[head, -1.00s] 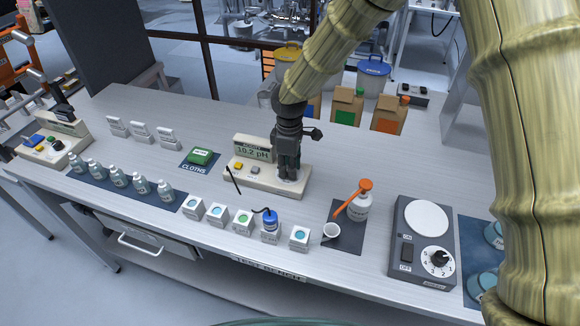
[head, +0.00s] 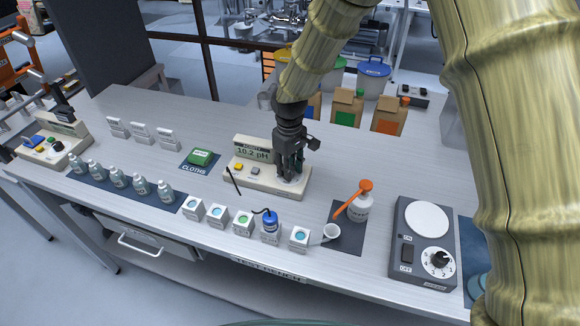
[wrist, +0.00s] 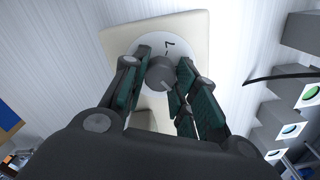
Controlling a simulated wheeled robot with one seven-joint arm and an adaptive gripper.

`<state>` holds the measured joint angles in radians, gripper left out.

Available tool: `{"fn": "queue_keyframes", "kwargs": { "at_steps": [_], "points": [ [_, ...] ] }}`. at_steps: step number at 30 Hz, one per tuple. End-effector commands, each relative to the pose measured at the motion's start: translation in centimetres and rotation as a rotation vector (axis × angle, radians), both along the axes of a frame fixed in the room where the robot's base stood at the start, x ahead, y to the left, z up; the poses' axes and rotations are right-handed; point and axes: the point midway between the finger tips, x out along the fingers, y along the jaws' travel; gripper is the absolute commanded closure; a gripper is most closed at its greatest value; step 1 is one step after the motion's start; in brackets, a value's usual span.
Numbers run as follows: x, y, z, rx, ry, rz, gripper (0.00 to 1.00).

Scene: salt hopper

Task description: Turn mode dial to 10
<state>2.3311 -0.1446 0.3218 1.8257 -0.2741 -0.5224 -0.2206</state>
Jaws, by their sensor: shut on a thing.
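The pH meter (head: 246,180) is a cream box in the middle of the bench, with a display (head: 254,149) that appears to read 10.2 pH. Its mode dial (wrist: 160,75) is a grey round knob on a pale disc (wrist: 152,46) in the wrist view. A mark like a 7 shows on the disc just beyond the knob; other marks are hidden by my fingers. My gripper (head: 290,179) points down at the meter's right end. In the wrist view its green-padded fingers are closed on the dial, one on each side.
Green cloths (head: 200,157) lie left. Bare bench lies behind the meter.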

Motion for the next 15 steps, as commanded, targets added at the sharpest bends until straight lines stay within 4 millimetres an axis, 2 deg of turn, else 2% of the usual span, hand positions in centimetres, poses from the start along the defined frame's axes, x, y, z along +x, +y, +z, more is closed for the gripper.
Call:
{"fn": "queue_keyframes", "kwargs": {
  "at_steps": [1,10,11,14,15],
  "points": [
    [0.65,0.21,0.59,0.006,-0.015,-0.003,0.95],
    [0.67,0.2,0.6,0.006,-0.016,-0.002,0.95],
    [0.67,0.2,0.59,0.006,-0.016,-0.002,0.66],
    [0.52,0.14,0.47,0.005,-0.012,-0.002,0.49],
    [0.47,0.13,0.42,0.004,-0.011,-0.002,0.49]
  ]
}}
